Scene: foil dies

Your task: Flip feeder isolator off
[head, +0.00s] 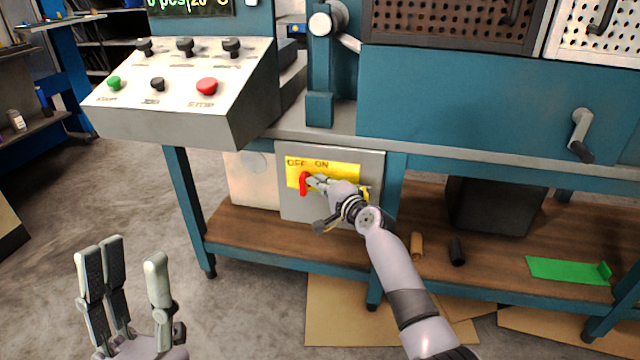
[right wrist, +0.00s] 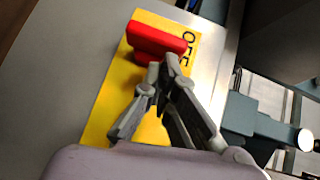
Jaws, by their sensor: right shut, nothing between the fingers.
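The isolator's red handle (head: 303,184) stands at the left part of a yellow plate (head: 346,170) marked OFF and ON, below the word OFF. The plate is on a grey box (head: 300,208) under the bench. In the right wrist view the red handle (right wrist: 158,40) is just beyond my fingertips, beside the OFF lettering. My right gripper (head: 314,181) is shut and empty, with its tips at the handle's right side; I cannot tell whether they touch. My left gripper (head: 130,254) is open and empty, low at the left, away from the box.
A sloped control panel (head: 180,85) with a red stop button (head: 207,86) overhangs to the upper left. The bench's lower shelf (head: 280,235) runs beneath the box. A green piece (head: 568,270) lies on it at right. The floor at left is clear.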

